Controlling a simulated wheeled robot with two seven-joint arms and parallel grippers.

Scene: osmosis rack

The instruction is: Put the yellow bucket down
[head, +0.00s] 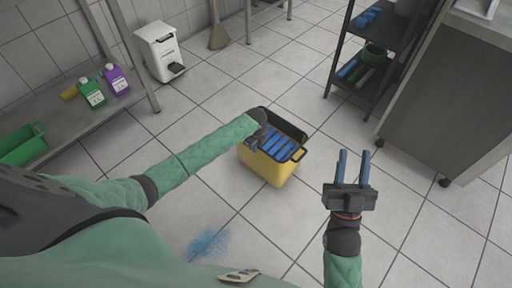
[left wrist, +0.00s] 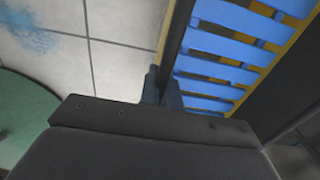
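The yellow bucket (head: 264,170) is upright in the middle of the head view, with a dark rim and a blue slatted insert in its top. The insert (left wrist: 215,75) also shows in the left wrist view. My left gripper (head: 264,132) is at the bucket's near-left rim. In the left wrist view its fingers (left wrist: 163,88) are close together on a dark bar of the bucket. I cannot tell whether the bucket's base touches the floor. My right gripper (head: 353,168) is open and empty, to the right of the bucket.
A blue spill (head: 208,243) lies on the tiled floor in front of the bucket. A metal shelf (head: 95,113) with bottles stands left, a white pedal bin (head: 160,50) behind, and a dark rack (head: 353,48) and wheeled cabinet (head: 440,95) right. Floor around the bucket is clear.

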